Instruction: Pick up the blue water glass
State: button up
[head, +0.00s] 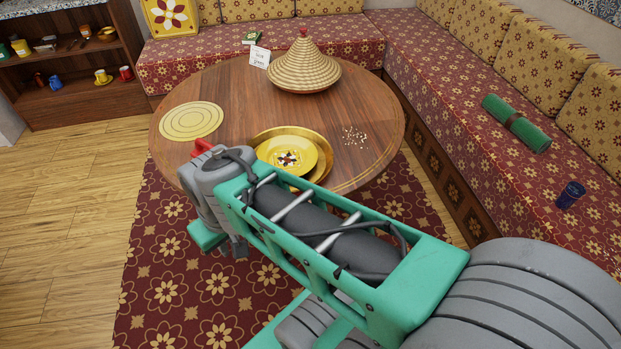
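The blue water glass (570,195) is a small dark blue cup on the patterned bench seat at the right of the head view. It appears to stand upright, slightly tilted in the picture, with bare seat around it. My arm reaches from the lower right towards the table, well left of the glass.
A green rolled mat (516,123) lies on the bench beyond the glass. The round wooden table (225,105) holds a woven cone lid (304,68), a card (260,57), a round mat (191,121) and a yellow plate (311,150). Shelves (75,105) stand at far left.

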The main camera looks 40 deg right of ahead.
aim_at(569, 197)
jog(key=z, duration=4.1)
jog(key=i, duration=1.55)
jog(key=u, duration=3.3)
